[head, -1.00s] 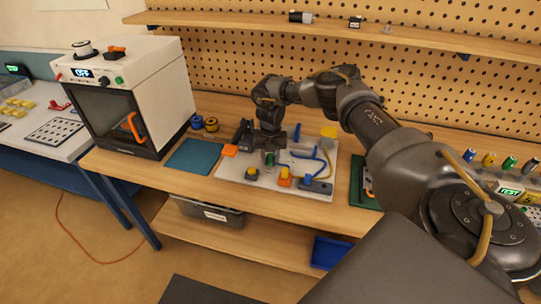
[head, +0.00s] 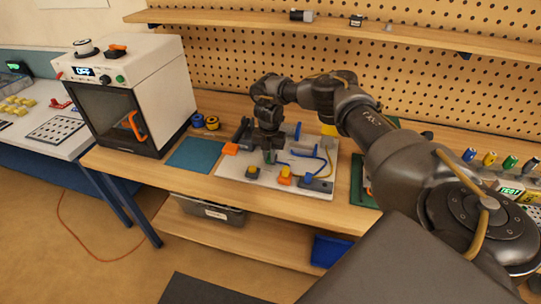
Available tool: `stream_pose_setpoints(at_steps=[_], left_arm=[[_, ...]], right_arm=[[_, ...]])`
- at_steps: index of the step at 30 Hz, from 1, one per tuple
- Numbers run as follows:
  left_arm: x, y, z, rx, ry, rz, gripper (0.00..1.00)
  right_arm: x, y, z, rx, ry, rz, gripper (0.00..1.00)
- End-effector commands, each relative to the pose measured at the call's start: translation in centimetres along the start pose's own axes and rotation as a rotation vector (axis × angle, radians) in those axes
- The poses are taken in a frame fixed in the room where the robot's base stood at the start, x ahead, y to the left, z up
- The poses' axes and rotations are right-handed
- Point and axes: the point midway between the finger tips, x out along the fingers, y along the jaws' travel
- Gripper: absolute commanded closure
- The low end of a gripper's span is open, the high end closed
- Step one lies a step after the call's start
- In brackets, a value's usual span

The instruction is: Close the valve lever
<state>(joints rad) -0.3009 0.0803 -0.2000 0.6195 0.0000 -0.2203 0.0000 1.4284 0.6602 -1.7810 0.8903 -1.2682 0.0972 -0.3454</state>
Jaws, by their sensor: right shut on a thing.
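A pale board (head: 323,191) with several coloured fittings lies on the wooden bench. My right gripper (head: 268,157) reaches down over the left-middle of this board. It is shut on a small part that its fingers largely hide, seemingly the valve lever. A bit of green (head: 270,157) shows at the fingertips. The lever's exact angle cannot be made out. An orange piece (head: 231,149) is at the board's left edge, apart from the fingers. My left gripper is not in view.
Yellow-topped (head: 252,171) and orange (head: 285,180) fittings stand in front of the gripper. A teal mat (head: 195,155) and a white oven (head: 160,80) are to the left.

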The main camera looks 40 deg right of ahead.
Motion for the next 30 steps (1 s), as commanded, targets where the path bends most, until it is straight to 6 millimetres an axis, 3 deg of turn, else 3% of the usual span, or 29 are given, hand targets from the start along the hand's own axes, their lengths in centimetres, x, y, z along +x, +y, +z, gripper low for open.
stream_pose_setpoints(at_steps=[8, 9, 13, 23, 30], left_arm=[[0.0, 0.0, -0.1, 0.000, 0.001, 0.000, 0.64], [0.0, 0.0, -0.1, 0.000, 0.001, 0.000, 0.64], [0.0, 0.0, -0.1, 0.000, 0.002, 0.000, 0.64], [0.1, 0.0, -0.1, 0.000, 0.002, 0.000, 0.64], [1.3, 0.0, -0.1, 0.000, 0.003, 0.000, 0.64]], right_arm=[[-0.1, 0.1, 0.1, 0.014, -0.003, 0.001, 1.00], [-0.1, 0.1, 0.1, 0.014, -0.003, 0.001, 0.81], [-0.1, 0.0, 0.1, 0.013, -0.002, 0.001, 0.65], [-0.2, 0.1, 0.1, 0.011, -0.001, 0.001, 0.64], [-3.6, 0.2, 0.1, 0.011, -0.002, 0.006, 0.64]])
